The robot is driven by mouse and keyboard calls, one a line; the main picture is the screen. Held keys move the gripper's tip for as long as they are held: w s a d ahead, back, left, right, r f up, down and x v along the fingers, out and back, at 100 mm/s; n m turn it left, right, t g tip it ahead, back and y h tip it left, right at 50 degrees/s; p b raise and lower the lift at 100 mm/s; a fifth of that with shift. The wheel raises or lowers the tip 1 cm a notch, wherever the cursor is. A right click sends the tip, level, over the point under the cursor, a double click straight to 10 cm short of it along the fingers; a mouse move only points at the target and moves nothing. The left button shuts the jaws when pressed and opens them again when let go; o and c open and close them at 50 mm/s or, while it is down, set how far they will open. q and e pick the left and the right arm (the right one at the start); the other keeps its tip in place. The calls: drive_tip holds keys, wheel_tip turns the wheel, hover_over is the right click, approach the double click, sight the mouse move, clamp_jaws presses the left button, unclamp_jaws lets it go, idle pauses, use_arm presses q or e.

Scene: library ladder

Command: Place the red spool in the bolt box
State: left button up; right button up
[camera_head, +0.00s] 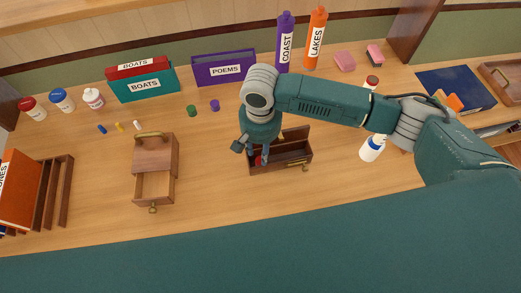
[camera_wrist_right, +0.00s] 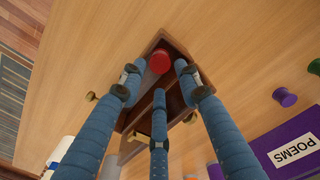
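The bolt box (camera_head: 283,168), a dark brown open wooden box with a divider and brass fittings, stands mid-table under my right gripper. The red spool (camera_head: 258,161) shows at its left end, partly hidden by my gripper. In the right wrist view, the red spool (camera_wrist_right: 159,61) appears inside one end of the box (camera_wrist_right: 180,48), against the corner walls. My right gripper (camera_wrist_right: 157,90) points down over the box; its three fingers are spread apart around and above the spool, with visible gaps. My left gripper is not in view.
A small wooden chest with an open drawer (camera_head: 155,187) stands left. Green (camera_head: 192,110) and purple (camera_head: 215,105) spools stand behind. Box files, including POEMS (camera_head: 224,69), and tall bottles line the back. A white bottle (camera_head: 372,148) stands right. The front table strip is clear.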

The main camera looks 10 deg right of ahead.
sight(260, 160)
wheel_tip(260, 160, up, 13)
drive_tip(key=b, duration=0.1)
drive_tip(key=shift+f+b, duration=0.15)
drive_tip(key=shift+b, duration=0.15)
drive_tip(key=shift+a, duration=0.1)
